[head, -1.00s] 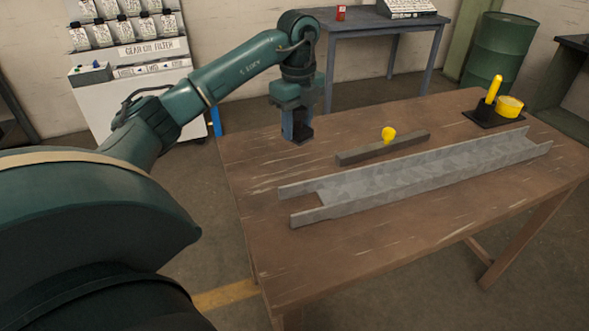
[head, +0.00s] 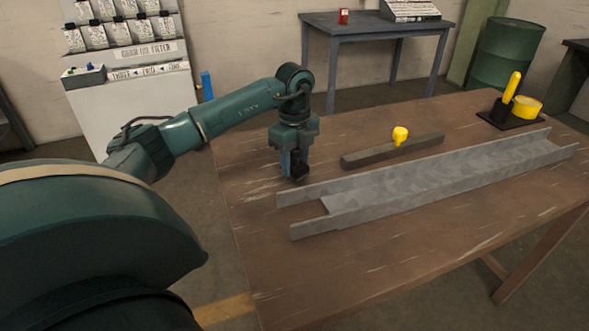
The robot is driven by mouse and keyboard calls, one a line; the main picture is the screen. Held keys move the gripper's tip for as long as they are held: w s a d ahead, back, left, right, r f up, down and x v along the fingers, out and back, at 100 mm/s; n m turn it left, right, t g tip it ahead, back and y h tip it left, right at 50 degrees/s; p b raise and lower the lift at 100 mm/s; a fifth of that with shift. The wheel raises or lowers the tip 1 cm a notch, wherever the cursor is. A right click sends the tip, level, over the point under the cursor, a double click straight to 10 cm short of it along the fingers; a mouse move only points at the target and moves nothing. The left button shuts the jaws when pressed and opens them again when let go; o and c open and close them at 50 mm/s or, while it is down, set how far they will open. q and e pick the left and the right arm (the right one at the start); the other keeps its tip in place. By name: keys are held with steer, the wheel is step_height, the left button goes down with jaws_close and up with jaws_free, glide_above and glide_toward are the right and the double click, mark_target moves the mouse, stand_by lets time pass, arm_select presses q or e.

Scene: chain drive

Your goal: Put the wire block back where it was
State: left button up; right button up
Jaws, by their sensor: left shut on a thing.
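My left gripper (head: 295,172) is over the left part of the brown table, just behind the left end of the grey metal channel. It is shut on a small dark block, which I take to be the wire block (head: 300,169); the fingers hide part of it. The block is close to the table top, and I cannot tell whether it touches. The long grey channel (head: 430,187) lies open side up across the table and looks empty. My right gripper is not in view.
A dark bar (head: 365,158) with a yellow knob (head: 400,134) lies behind the channel. A black holder (head: 511,124) with a yellow-handled tool (head: 512,86) and a yellow round thing (head: 527,106) stands at the far right. The table's front left (head: 265,270) is clear.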

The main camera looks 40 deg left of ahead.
arm_select(q)
step_height(320, 180, down, 2)
steer(key=shift+f, duration=0.35)
steer(key=shift+f, duration=0.1)
steer(key=o, duration=1)
steer(key=shift+o, duration=0.2)
step_height(320, 180, up, 12)
steer(key=shift+r, duration=0.15)
